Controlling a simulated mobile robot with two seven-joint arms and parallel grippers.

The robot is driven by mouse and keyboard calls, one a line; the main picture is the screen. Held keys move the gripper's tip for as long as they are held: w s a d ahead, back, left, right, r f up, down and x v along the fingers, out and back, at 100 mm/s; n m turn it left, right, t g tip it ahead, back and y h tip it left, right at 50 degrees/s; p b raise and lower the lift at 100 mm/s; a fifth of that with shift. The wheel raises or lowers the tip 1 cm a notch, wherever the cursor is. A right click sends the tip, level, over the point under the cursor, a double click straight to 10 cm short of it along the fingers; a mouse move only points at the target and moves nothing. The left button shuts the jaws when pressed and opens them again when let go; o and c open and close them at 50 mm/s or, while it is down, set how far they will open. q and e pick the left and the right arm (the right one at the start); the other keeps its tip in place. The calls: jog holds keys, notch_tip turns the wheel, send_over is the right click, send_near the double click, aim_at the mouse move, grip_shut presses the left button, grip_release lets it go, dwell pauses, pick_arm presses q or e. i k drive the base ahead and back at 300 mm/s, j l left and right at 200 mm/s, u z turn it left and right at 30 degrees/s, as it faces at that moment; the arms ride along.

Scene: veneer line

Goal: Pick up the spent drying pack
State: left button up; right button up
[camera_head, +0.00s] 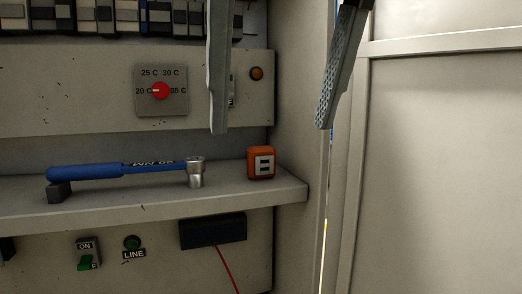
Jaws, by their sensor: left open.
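My left gripper (271,129) comes in from the top of the head view. Its two fingers are wide apart and nothing is between them. The fingertips are higher in the picture than the block, one to each side of it, and do not touch it. My right gripper is not in view.
A blue torque wrench (110,171) with a metal socket lies on the shelf left of the block. A cabinet side wall (300,120) is close on the right. A dark box (212,231) with a red wire is below.

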aim_at(260, 160)
jog(key=i, duration=0.95)
